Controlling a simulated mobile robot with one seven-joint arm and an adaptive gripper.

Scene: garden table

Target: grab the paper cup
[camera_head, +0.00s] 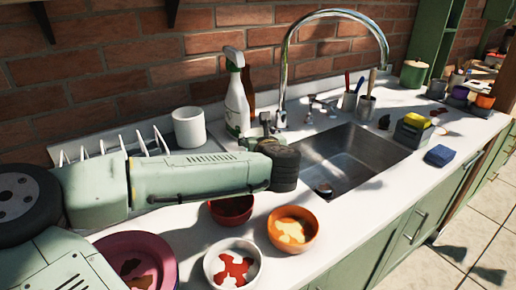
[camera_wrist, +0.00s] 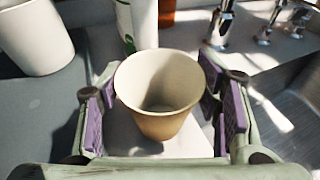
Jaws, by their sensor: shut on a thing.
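The paper cup (camera_wrist: 158,118), tan outside and pale inside, stands upright and looks empty in the wrist view. My gripper (camera_wrist: 163,88) is shut on it, with a purple-padded finger on each side just below the rim. In the head view my gripper (camera_head: 270,133) is partly seen over the counter between the spray bottle and the sink.
A white spray bottle (camera_head: 237,100) and the tall tap (camera_head: 284,90) stand close behind my gripper. A white cup (camera_head: 189,127) is to the left, the sink (camera_head: 350,157) to the right. An orange bowl (camera_head: 293,229), dark red bowl (camera_head: 231,209) and white bowl (camera_head: 233,264) sit in front.

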